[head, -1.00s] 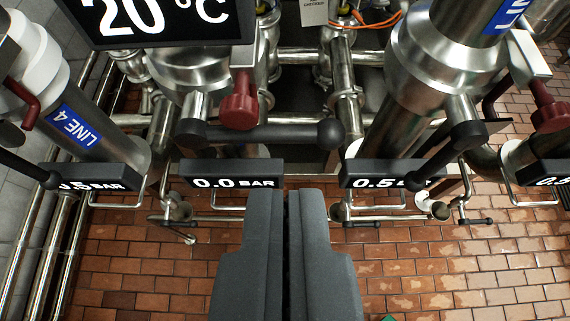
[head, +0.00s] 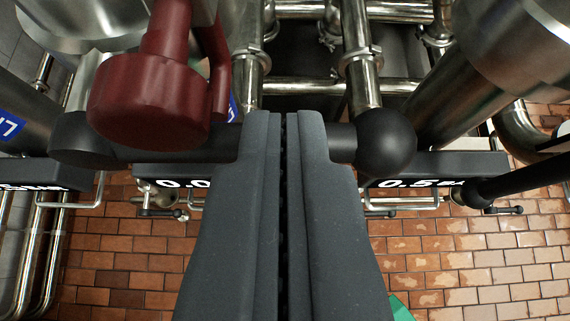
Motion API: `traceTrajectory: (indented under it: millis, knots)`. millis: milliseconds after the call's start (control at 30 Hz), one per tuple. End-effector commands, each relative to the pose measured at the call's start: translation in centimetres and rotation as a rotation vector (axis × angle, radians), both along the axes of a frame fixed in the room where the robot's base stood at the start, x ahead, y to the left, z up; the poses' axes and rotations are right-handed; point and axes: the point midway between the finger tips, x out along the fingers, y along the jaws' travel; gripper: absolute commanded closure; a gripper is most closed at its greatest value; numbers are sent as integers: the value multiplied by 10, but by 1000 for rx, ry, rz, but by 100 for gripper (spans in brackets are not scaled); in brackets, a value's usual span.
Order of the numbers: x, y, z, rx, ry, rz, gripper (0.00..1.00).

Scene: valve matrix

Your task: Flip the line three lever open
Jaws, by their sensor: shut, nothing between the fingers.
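A black lever lies level across the picture, crosswise to its pipe, with a round hub at left and a ball knob (head: 385,143) at its right end. No full line number is readable on its pipe. The pressure display (head: 172,181) below it starts "0.0" and is partly covered. My gripper (head: 284,115) is shut and empty. Its fingertips overlap the lever's bar just left of the ball and hide that part; I cannot tell whether they touch it.
A dark red handle (head: 150,100) hangs close at upper left, over the lever's hub end. Another display (head: 435,172) at right reads 0.5, with a second black lever (head: 520,182) slanting beside it. Steel pipes fill the back. Brick floor lies below.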

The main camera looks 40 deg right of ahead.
Motion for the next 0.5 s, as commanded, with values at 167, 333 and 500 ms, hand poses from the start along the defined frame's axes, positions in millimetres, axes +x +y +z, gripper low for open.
traceTrajectory:
  millis: [167, 333, 500]
  knots:
    - [0, 0, -1, 0, 0, 0, 100]
    - [0, -5, -2, 1, 0, -3, 100]
    - [-1, -1, -3, 10, -6, -1, 100]
